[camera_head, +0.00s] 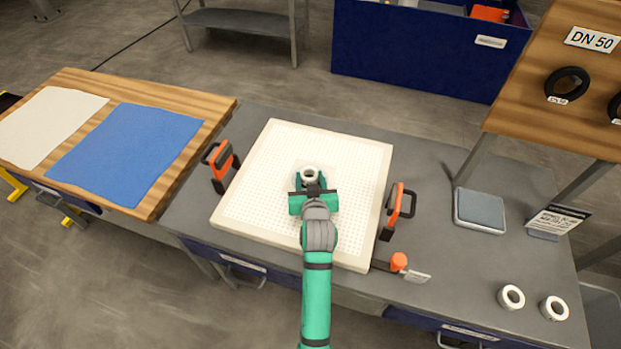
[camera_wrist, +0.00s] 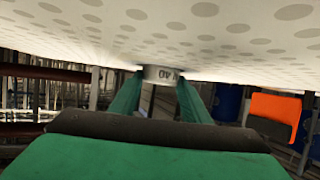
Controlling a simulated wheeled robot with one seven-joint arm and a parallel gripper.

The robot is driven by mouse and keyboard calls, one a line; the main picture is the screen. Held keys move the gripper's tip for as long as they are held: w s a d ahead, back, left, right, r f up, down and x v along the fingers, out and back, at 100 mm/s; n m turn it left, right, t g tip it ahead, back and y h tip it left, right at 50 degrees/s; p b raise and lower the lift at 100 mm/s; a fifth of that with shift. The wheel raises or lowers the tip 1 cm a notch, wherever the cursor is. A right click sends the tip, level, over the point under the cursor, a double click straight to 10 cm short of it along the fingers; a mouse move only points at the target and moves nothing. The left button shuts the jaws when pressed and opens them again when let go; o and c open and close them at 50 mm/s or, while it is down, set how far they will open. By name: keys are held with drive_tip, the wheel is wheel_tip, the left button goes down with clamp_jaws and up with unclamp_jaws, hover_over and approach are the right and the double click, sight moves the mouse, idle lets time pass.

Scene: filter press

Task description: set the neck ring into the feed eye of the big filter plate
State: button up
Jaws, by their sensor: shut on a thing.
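The big filter plate (camera_head: 263,150) is a white, dimpled square lying flat on the grey bench. My gripper (camera_head: 310,180) is over the middle of the plate, shut on a small white neck ring (camera_head: 309,171). In the wrist view the neck ring (camera_wrist: 158,74) sits between my green fingertips (camera_wrist: 160,88), with a dark marking on its side that seems to end in 40. The pale dotted plate face (camera_wrist: 225,35) fills the top of that view, close to the ring. The feed eye is not visible. I cannot tell whether the ring touches the plate.
Orange-handled clamps stand at the plate's left (camera_head: 222,165) and right (camera_head: 398,208) edges. An orange-knobbed tool (camera_head: 399,262) lies at its front right corner. Two white rings (camera_head: 511,297) (camera_head: 554,308), a scale (camera_head: 480,211) and a sign (camera_head: 557,221) are further right.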

drive_tip(key=shift+f, duration=0.3)
drive_tip(key=shift+s+d+f, duration=0.1)
drive_tip(key=shift+s+f, duration=0.05)
drive_tip(key=shift+f, duration=0.35)
drive_tip(key=o, duration=1)
drive_tip(key=shift+d+r, duration=0.1)
drive_tip(key=shift+r, duration=0.5)
drive_tip(key=v, duration=1.1)
drive_tip(key=shift+s+r, duration=0.25)
drive_tip(key=shift+r, duration=0.2)
drive_tip(key=shift+s, duration=0.1)
